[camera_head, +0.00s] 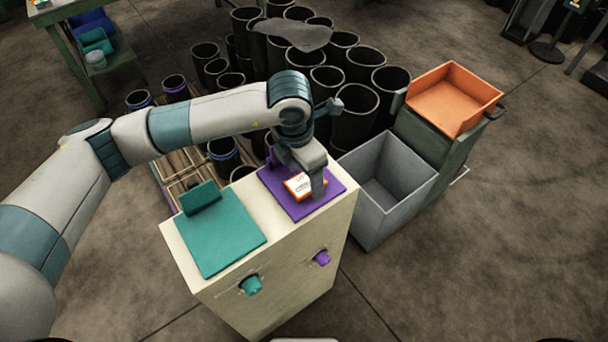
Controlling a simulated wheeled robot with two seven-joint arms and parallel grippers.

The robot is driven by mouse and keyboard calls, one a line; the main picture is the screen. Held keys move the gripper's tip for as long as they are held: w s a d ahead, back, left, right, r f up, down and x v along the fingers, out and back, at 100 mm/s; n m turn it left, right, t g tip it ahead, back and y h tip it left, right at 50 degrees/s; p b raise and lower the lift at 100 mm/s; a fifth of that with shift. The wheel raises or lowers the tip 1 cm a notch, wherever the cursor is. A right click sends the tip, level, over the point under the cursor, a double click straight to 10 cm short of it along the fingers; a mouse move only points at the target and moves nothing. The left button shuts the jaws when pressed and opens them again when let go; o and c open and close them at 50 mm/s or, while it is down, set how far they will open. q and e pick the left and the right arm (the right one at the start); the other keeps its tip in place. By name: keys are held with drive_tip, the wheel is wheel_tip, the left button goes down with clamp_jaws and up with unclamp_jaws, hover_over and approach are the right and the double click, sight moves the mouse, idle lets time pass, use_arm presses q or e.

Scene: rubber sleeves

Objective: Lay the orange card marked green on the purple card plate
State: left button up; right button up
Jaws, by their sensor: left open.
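The orange card (296,187) has a white face with small print and lies on the purple card plate (302,212), on top of a cream cabinet. I cannot make out a green mark on it. My left gripper (316,190) points down over the plate, right at the card's right edge. It is open, and it hides part of the card and plate. I cannot tell whether a finger touches the card. My right gripper is not in view.
A teal plate (225,240) with an upright back lies left on the cabinet (270,290). A grey bin (377,210) and an orange tray (452,98) stand to the right. Several black sleeves (357,107) stand behind. Teal (251,286) and purple (322,258) knobs stick out in front.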

use_arm(q)
drive_tip(key=r+b, duration=0.1)
drive_tip(key=r, duration=0.1)
drive_tip(key=r+b, duration=0.1)
drive_tip(key=r, duration=0.1)
drive_tip(key=r+b, duration=0.1)
drive_tip(key=r, duration=0.1)
drive_tip(key=shift+s+a+r, duration=0.2)
drive_tip(key=shift+a+r, duration=0.15)
drive_tip(key=shift+r, duration=0.05)
wheel_tip(320, 180, up, 4)
drive_tip(key=r+b, duration=0.1)
hover_over(301, 184)
drive_tip(key=shift+s+a+f, duration=0.25)
drive_tip(key=shift+s, duration=0.05)
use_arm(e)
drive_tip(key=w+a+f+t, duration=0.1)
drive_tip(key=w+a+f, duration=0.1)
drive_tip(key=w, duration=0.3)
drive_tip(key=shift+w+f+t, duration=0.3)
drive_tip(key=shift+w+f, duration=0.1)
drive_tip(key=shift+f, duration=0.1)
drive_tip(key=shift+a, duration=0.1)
use_arm(q)
drive_tip(key=shift+d, duration=0.1)
